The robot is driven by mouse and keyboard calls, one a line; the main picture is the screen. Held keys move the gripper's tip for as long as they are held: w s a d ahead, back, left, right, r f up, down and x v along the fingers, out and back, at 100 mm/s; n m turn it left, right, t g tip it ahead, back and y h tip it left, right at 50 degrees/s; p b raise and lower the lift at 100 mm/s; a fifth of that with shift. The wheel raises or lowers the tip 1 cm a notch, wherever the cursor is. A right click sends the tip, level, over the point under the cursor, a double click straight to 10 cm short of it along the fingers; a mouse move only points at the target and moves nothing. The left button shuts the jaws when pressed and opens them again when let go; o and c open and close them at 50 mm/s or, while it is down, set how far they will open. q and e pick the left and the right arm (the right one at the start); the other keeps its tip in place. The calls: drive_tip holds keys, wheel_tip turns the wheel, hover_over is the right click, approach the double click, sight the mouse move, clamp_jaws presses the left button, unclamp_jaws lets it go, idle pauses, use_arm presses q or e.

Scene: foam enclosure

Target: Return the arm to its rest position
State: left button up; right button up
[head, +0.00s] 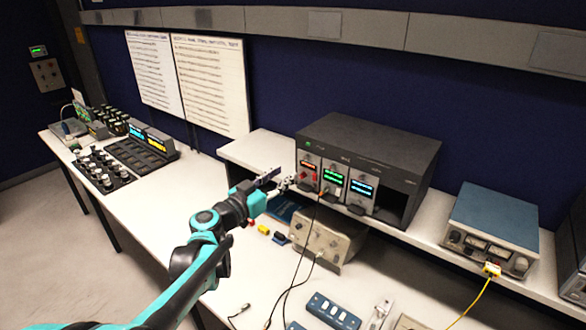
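My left arm, teal and black, reaches in from the bottom left over the white bench. My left gripper (278,178) is at the front left of a dark rack instrument (366,152). Its two fingers look spread apart with nothing visible between them. The fingertips are close to the rack's left module, which has an orange display (308,165). I cannot tell whether they touch it. My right gripper is not in view.
A beige box (328,238) with a cable stands under the shelf edge. A blue-topped power supply (491,228) is at the right. A blue switch block (332,311) and small coloured parts lie on the bench. Black modules (140,155) stand at the far left.

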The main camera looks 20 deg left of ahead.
use_arm(q)
drive_tip(key=shift+v, duration=1.15)
drive_tip(key=s+d+f+g+b, duration=0.55)
drive_tip(key=s+d+f, duration=0.55)
drive_tip(key=f, duration=0.3)
drive_tip(key=s+a+f+n+g+y+b, duration=0.2)
drive_tip(key=s+f+y, duration=0.1)
drive_tip(key=s+f, duration=0.4)
drive_tip(key=s+a+f+n+g+y+b, duration=0.2)
drive_tip(key=s+f+y, duration=0.1)
drive_tip(key=s+f, duration=0.4)
drive_tip(key=shift+s+b, duration=0.25)
drive_tip(key=shift+b, duration=0.05)
drive_tip(key=shift+f, duration=0.2)
